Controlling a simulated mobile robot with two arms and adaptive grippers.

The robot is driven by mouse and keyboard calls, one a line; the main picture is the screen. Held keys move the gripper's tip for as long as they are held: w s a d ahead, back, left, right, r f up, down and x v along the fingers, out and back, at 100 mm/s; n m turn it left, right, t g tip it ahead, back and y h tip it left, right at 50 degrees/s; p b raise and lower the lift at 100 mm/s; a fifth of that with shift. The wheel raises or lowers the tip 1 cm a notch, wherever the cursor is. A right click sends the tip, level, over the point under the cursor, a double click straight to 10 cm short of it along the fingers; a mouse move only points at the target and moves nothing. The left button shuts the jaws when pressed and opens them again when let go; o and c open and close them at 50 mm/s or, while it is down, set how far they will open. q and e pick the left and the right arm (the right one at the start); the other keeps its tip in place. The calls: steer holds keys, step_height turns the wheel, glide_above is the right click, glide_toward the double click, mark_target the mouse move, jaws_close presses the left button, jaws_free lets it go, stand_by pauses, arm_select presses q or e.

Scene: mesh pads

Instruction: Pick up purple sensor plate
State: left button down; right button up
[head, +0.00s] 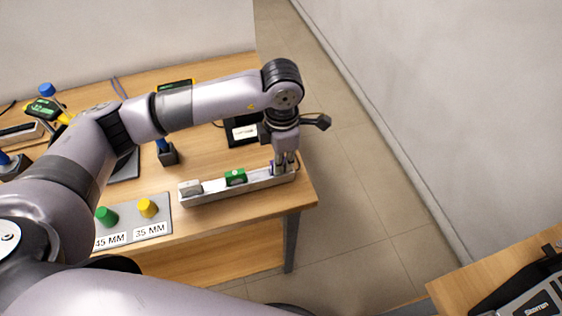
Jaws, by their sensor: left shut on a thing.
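The purple sensor plate (272,168) shows as a small purple sliver at the right end of a white rail (222,194) on the wooden table. My left gripper (282,170) points down over that end of the rail and is shut on the plate. The fingers hide most of the plate, and I cannot tell whether it is clear of the rail. A green plate (236,177) and a grey-white plate (190,187) stand in the same rail, to the left of my gripper. My right gripper is not in view.
A grey board (125,222) with a green knob (106,216), a yellow knob (147,208) and size labels lies left of the rail. A blue-handled tool (165,152) in a dark stand is behind it. Beyond the table's right edge is open floor (345,190).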

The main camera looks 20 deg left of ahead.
arm_select(q)
step_height(320, 180, up, 20)
steer(key=b, duration=0.2)
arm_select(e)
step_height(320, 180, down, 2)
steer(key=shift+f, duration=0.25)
arm_select(q)
steer(key=shift+a+f, duration=0.1)
steer(key=shift+f, duration=0.05)
stand_by(0.4)
